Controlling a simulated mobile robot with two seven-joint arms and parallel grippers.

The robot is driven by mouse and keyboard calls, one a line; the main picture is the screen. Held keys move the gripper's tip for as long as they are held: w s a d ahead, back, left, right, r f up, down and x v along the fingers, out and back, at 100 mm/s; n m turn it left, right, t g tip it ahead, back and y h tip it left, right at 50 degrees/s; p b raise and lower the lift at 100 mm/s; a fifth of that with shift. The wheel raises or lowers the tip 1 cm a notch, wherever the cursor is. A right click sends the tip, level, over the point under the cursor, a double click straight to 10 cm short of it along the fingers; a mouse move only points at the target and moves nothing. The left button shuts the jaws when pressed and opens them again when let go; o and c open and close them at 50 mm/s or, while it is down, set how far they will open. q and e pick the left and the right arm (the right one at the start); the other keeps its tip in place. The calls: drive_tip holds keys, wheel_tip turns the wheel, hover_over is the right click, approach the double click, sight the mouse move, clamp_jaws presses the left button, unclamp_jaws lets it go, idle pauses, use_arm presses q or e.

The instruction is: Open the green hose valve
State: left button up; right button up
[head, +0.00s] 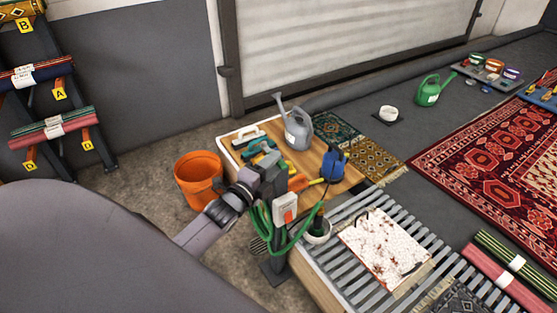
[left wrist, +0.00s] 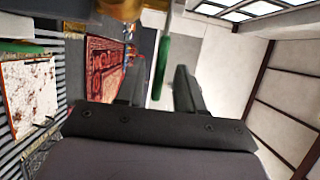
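A green hose (head: 268,228) hangs in loops on a post beside the wooden bench. My left gripper (head: 272,172) is at the top of this post, above the hose. In the left wrist view a long green bar (left wrist: 162,66), which looks like the valve's lever, lies between the two fingers of my left gripper (left wrist: 162,92). The fingers stand apart, with gaps showing on both sides of the bar. A brass-coloured fitting (left wrist: 120,8) shows at the top edge of that view. In the head view my gripper hides the valve. My right gripper is not in view.
A white and orange box (head: 285,208) is on the post under my gripper. The bench (head: 228,150) holds a grey watering can (head: 297,130), a blue sprayer (head: 334,164) and brushes. An orange bucket (head: 198,180) stands left of it. A slatted grate (head: 345,282) lies at the front right.

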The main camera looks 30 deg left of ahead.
use_arm(q)
drive_tip(key=shift+w, duration=1.3)
clamp_jaws()
